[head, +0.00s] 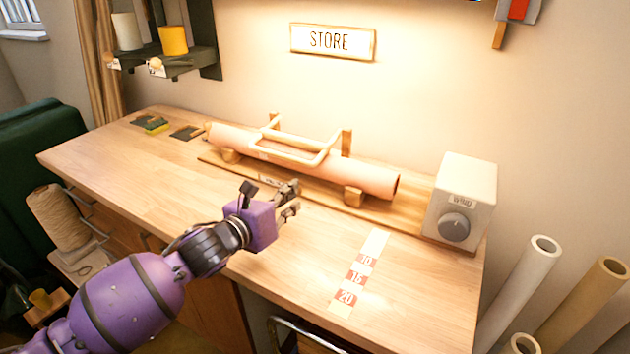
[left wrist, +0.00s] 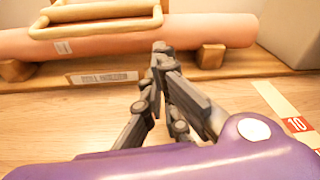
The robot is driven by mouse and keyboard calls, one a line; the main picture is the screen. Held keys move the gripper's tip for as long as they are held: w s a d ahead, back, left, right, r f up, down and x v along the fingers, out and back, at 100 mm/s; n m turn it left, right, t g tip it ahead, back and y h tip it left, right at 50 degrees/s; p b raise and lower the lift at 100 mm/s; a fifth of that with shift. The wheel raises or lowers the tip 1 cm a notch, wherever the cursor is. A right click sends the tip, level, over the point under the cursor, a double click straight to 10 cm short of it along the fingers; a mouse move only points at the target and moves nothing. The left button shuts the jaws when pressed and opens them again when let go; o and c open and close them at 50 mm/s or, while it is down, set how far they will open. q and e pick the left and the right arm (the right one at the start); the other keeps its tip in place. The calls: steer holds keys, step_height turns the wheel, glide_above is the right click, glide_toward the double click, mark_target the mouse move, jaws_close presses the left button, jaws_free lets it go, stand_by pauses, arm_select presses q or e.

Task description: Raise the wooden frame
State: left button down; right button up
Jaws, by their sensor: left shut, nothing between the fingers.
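The wooden frame (head: 325,152) is a pale bar frame lying over a long pinkish tube (head: 370,178) on a wooden base. It also shows at the top of the left wrist view (left wrist: 95,30), cut off at the top edge. Two upright posts stand behind it in the head view. My left gripper (head: 292,198) is shut and empty, in front of the base and below the frame's right part. In the left wrist view its fingertips (left wrist: 162,48) meet in front of the tube, with no visible hold on the frame. My right gripper is not in view.
A white box with a dial (head: 467,200) stands right of the tube. A strip with numbers (head: 357,270) lies on the table's front right. Rolled tubes (head: 527,275) stand off the right edge. The wooden tabletop (head: 140,160) is mostly clear at left.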

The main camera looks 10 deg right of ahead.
arm_select(q)
steer(key=x, duration=0.8)
steer(key=shift+w+d, duration=0.25)
steer(key=shift+w, duration=0.05)
steer(key=shift+r, duration=0.2)
